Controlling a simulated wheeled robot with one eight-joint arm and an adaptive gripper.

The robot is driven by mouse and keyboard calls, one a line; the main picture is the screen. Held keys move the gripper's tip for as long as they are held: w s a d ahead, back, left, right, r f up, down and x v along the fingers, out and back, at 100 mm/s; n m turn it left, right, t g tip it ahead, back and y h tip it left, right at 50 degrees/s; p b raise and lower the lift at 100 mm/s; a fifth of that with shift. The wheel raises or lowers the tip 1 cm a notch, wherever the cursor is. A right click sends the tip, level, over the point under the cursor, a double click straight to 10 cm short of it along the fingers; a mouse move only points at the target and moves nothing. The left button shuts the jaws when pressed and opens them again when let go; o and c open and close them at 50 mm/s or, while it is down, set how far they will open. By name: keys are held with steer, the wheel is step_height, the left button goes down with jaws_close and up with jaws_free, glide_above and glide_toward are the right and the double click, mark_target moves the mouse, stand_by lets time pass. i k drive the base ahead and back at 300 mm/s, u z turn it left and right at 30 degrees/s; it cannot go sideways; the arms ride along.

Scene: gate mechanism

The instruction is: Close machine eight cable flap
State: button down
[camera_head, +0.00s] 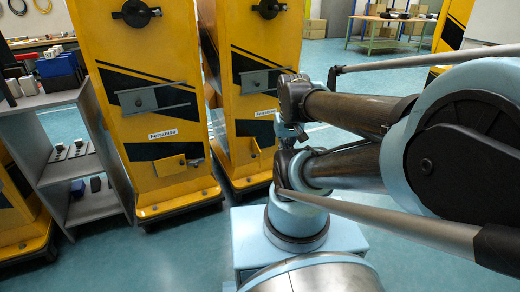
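Two yellow machines stand ahead, a left one (140,75) and a right one (236,22). I can read no machine number, so I cannot tell which is machine eight. Low on the left machine is a small yellow flap (168,166), beside a dark patch with a small latch-like part (195,161). A similar yellow flap (255,149) on the right machine seems to stand out at an angle. My arm's dark far end (290,112) is in front of the right machine and hides part of it. I cannot make out the fingers or anything held.
A grey shelf (62,110) with small items stands left, close against the left machine. A green workbench (385,43) and boxes are at the back. Teal floor (170,262) is open in front of the machines.

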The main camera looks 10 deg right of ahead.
mark_target(257, 152)
steer(key=i, duration=0.55)
steer(key=z, duration=0.4)
steer(key=k, duration=1.9)
steer(key=u, duration=0.35)
steer(key=i, duration=1)
steer(key=u, duration=0.05)
